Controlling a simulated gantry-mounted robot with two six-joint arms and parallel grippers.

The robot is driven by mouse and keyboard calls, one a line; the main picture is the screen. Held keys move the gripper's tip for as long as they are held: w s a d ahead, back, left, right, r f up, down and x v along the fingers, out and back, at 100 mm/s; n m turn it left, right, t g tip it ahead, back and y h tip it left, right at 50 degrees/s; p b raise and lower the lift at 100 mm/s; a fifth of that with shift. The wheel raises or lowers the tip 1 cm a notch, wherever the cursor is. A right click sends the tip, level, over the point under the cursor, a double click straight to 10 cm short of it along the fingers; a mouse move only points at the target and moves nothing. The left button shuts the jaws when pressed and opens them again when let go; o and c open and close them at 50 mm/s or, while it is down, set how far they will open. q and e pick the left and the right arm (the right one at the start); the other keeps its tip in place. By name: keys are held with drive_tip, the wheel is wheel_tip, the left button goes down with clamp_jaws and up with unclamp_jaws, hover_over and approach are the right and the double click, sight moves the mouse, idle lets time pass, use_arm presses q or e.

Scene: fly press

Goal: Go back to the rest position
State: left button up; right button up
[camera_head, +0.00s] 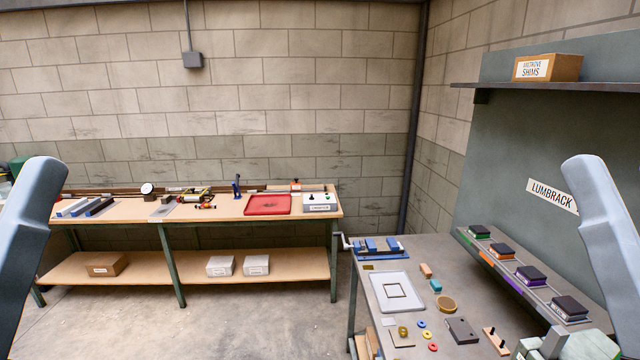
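Two blue-grey links of my own arms rise at the left and right edges of the head view. Both are bent upright, with their upper ends well above the tables. Neither gripper shows in the picture, so their fingers and anything in them are hidden. No link visibly touches an object.
A grey worktable (405,262) at the right holds a white tray (391,293), a blue fixture (378,246) and small parts. A rack (512,276) with several dark blocks runs along its right. A wooden bench (222,208) stands behind. Floor (270,325) between is clear.

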use_arm(q)
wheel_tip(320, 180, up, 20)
drive_tip(key=p, duration=1.5)
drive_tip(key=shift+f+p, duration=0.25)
drive_tip(key=shift+p, duration=0.1)
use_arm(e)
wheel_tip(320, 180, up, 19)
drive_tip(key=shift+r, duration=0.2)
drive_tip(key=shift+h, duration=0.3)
